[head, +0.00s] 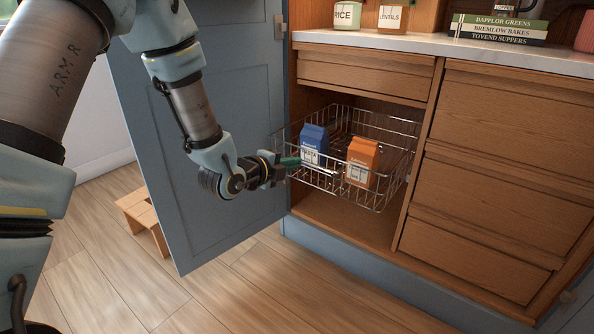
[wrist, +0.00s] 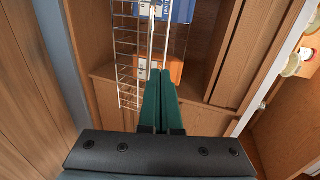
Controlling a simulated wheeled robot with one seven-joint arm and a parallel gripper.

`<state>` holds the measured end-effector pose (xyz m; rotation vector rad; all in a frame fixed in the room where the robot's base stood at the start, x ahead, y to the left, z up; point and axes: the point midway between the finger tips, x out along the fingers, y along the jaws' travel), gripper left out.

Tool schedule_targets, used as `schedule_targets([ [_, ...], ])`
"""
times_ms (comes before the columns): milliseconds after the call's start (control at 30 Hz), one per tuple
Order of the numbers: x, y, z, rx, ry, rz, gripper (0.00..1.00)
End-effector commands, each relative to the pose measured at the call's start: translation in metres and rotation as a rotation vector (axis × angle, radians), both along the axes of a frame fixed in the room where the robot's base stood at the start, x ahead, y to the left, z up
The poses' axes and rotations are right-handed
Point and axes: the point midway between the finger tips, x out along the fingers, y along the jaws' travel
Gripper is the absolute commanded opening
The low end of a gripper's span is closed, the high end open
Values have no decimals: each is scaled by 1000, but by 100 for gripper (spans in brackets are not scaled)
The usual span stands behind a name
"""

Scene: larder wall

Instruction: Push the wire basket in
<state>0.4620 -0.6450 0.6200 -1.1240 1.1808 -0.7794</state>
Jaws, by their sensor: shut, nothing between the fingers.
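The wire basket (head: 334,184) sits in the open cabinet bay, its front part sticking out past the cabinet face. It holds a blue carton (head: 314,146) and an orange carton (head: 362,161), both upright. My gripper (head: 294,162) has its green fingers shut and empty, with the tips at the basket's front wires near the blue carton. I cannot tell whether they touch. In the wrist view the basket's wire mesh (wrist: 126,62) lies beyond the fingers (wrist: 160,76), with the orange carton (wrist: 174,68) and part of the blue carton (wrist: 182,10) behind.
A blue-grey cabinet door (head: 205,110) stands open left of the bay, close to my arm. Closed wooden drawers (head: 500,150) are on the right. A wooden stool (head: 142,215) stands behind the door. The counter above holds jars and books (head: 500,28). The floor in front is clear.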

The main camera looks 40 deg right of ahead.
Motion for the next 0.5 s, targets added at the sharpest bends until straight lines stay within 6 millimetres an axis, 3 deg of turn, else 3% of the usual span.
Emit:
schedule_targets([
  [167,3,-17,-5,-6,-8,-7,0],
  [500,17,-71,-23,-5,-6,-5,0],
])
